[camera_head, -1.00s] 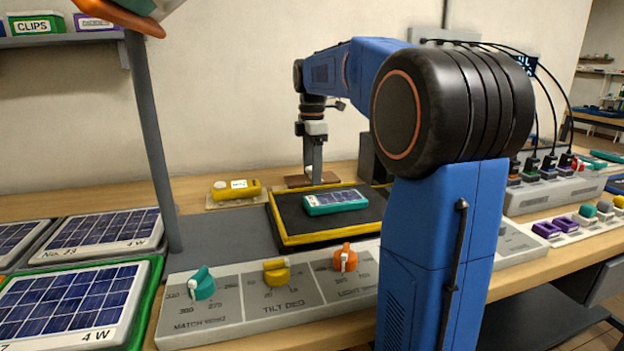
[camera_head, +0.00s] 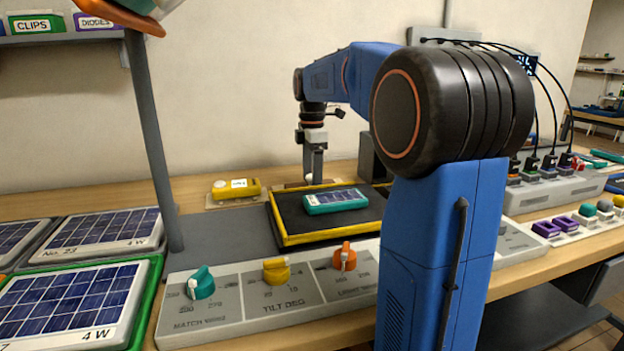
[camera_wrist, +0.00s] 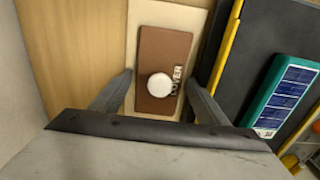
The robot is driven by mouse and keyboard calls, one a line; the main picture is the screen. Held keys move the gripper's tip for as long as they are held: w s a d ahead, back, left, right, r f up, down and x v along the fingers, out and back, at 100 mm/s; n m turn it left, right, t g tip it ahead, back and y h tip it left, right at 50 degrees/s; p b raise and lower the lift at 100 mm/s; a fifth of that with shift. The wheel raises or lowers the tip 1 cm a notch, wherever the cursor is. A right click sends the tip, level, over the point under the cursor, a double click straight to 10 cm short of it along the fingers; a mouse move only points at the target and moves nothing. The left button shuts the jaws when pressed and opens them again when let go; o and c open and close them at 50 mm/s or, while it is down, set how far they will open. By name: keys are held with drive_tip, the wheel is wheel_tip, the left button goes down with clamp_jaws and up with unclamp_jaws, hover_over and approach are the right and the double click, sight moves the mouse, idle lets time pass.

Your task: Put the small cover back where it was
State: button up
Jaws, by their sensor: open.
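The small cover is a brown rectangular plate with a white round knob. In the wrist view the cover (camera_wrist: 158,48) lies on a pale board (camera_wrist: 180,15), with the word COVER along its right side. My gripper (camera_wrist: 158,82) is open, with one finger on each side of the cover; finger contact is unclear. In the head view my gripper (camera_head: 313,180) is low behind the yellow-edged tray. The knob (camera_head: 309,178) shows beside its fingers, and most of the plate is hidden behind the fingers and the tray rim.
The yellow-edged dark tray (camera_head: 290,240) holds a teal solar device (camera_head: 336,201), close to the cover's right in the wrist view. A dial panel (camera_head: 230,318) fills the front, and a grey post (camera_head: 155,140) stands at left.

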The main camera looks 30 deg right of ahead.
wheel_tip(320, 180, up, 7)
drive_tip(key=shift+r, duration=0.2)
idle(0.7)
